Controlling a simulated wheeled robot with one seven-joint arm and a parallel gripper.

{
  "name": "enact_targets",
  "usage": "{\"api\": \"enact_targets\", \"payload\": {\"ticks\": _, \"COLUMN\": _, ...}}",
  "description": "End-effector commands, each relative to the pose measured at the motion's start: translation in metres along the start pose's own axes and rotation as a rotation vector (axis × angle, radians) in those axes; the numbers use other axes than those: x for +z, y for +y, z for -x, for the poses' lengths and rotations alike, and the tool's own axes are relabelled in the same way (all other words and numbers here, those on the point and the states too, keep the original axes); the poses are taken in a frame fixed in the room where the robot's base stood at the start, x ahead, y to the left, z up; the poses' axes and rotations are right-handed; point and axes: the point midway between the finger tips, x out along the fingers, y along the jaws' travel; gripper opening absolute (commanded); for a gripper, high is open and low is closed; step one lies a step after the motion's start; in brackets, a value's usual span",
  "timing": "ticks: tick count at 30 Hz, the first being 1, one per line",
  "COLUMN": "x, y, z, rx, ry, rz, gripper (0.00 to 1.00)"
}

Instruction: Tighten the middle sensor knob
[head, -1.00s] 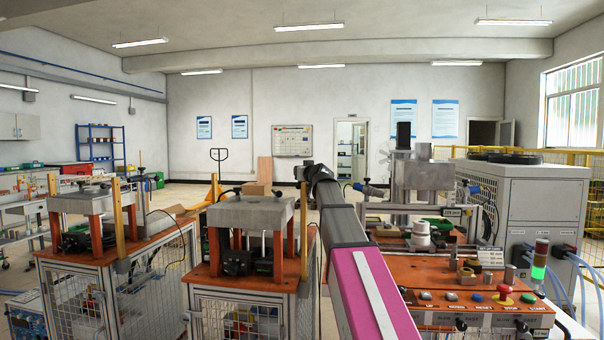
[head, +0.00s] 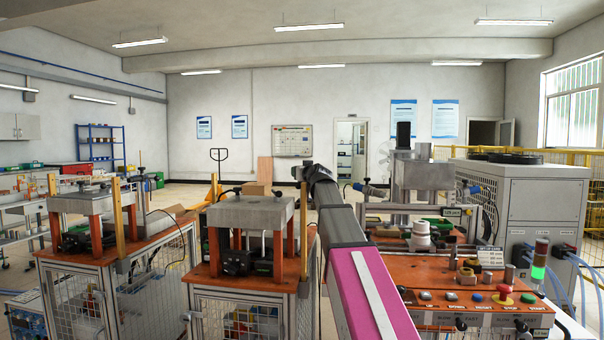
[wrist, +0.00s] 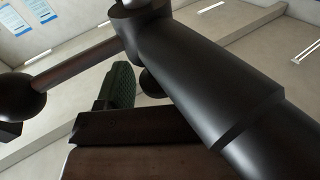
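In the wrist view a thick black cylinder (wrist: 205,80) crosses close to the camera. A thin brown rod (wrist: 75,62) runs from its upper end to a dark ball-shaped knob (wrist: 17,97) at the left edge. A smaller dark round part (wrist: 153,83) shows partly behind the cylinder. I cannot tell which is the middle sensor knob. A ribbed dark green piece (wrist: 118,86) and a dark brown block (wrist: 135,135) lie below; I cannot tell whether they are my fingers. In the head view my arm reaches forward, and its gripper cannot be made out.
The right workstation has an orange top (head: 400,268) with a red mushroom button (head: 504,291) and a lit green lamp (head: 539,261). A large grey cabinet (head: 545,205) stands behind it. Another press bench (head: 245,290) is close on my arm's left.

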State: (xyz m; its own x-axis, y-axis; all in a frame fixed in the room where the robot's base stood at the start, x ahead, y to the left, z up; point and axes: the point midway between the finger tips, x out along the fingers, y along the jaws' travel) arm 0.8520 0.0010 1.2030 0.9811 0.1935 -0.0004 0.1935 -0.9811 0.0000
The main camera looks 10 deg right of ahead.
Motion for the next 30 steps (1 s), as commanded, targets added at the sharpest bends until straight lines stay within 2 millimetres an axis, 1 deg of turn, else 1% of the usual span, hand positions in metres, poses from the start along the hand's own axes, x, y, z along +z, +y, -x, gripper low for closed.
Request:
{"api": "enact_targets", "payload": {"ticks": 4, "x": 0.000, "y": 0.000, "z": 0.003, "rx": 0.000, "ry": 0.000, "rz": 0.000, "gripper": 0.61}}
{"api": "enact_targets", "payload": {"ticks": 8, "x": 0.000, "y": -0.001, "z": 0.013, "rx": 0.000, "ry": 0.001, "rz": 0.000, "gripper": 0.61}}
{"api": "enact_targets", "payload": {"ticks": 18, "x": 0.001, "y": 0.000, "z": 0.064, "rx": 0.001, "ry": 0.001, "rz": 0.000, "gripper": 0.61}}
{"api": "enact_targets", "payload": {"ticks": 21, "x": 0.001, "y": 0.000, "z": 0.073, "rx": 0.000, "ry": 0.000, "rz": 0.000, "gripper": 0.61}}
{"api": "enact_targets", "payload": {"ticks": 24, "x": 0.001, "y": 0.000, "z": 0.076, "rx": 0.000, "ry": 0.000, "rz": 0.000, "gripper": 0.61}}
{"api": "enact_targets", "payload": {"ticks": 30, "x": 0.000, "y": 0.000, "z": 0.075, "rx": 0.000, "ry": 0.000, "rz": 0.000, "gripper": 0.61}}
